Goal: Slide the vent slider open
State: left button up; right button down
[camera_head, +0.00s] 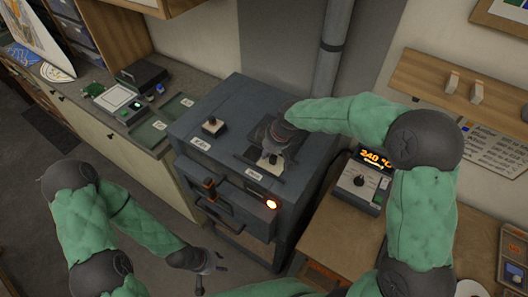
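The dark grey kiln (186,128) stands in the middle of the view. A slot with a pale metal plate (264,164), apparently the vent slider, is on the right part of its top. A small label (254,175) sits in front of the slot. My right gripper (272,152) points down at this plate and hides part of it. I cannot tell whether its fingers touch or grip anything. My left gripper (209,276) hangs low in front of the kiln, away from the slider. Its fingers are spread and empty.
A dark knob (212,124) stands on the kiln's top left. The kiln front has a handle (218,212) and a glowing orange light (271,204). A controller reading 240 °C (362,182) is on the wooden bench to the right. A flue pipe (331,50) rises behind.

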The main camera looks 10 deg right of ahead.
aim_at(277, 166)
jog(key=shift+s+d+r, duration=0.25)
jog(key=shift+s+d, duration=0.1)
pick_arm(q)
jog(key=shift+s+d+r, duration=0.1)
jog(key=shift+s+d, duration=0.2)
pick_arm(e)
jog(key=v, duration=1.1)
jog(key=shift+w+r, duration=0.15)
